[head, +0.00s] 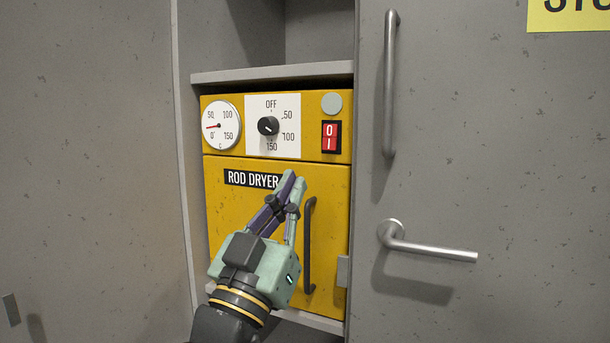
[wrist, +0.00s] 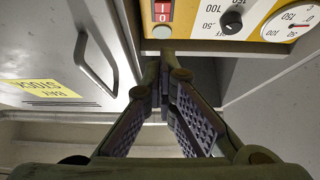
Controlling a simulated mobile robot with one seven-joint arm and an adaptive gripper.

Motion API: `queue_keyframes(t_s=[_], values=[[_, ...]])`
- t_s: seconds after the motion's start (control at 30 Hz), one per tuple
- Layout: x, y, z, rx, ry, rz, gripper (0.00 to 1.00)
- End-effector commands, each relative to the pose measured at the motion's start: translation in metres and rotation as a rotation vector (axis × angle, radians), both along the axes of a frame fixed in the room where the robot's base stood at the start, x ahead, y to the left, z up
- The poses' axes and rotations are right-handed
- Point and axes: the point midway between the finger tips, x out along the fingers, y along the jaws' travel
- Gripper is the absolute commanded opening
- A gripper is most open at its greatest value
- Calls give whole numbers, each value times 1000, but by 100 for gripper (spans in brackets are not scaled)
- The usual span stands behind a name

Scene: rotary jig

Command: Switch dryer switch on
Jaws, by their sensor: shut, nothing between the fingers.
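The yellow rod dryer (head: 222,200) sits in a grey cabinet recess. Its red rocker switch (head: 331,137), marked 0 and I, is at the panel's upper right, under a round grey lamp (head: 332,103). The switch also shows at the top of the wrist view (wrist: 162,12), upside down. I cannot tell which side of it is pressed. My gripper (head: 292,178) is shut and empty, in front of the dryer door, below and left of the switch in the head view. In the wrist view, my fingertips (wrist: 160,62) are below the switch and appear apart from it.
A black knob (head: 268,126) and a dial gauge (head: 220,125) share the panel. The dryer door has a dark vertical handle (head: 309,245). A grey door to the right carries a bar handle (head: 390,85) and a lever handle (head: 425,247).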

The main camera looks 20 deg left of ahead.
Motion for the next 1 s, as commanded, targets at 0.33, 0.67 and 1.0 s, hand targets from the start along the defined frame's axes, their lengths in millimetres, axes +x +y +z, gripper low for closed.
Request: queue_keyframes(t_s=[0.33, 0.67, 1.0], values=[[58, -3, 49, 0, 0, -4, 0], [103, -4, 49, -1, 1, -1, 0], [109, -4, 47, 1, -1, 1, 0]])
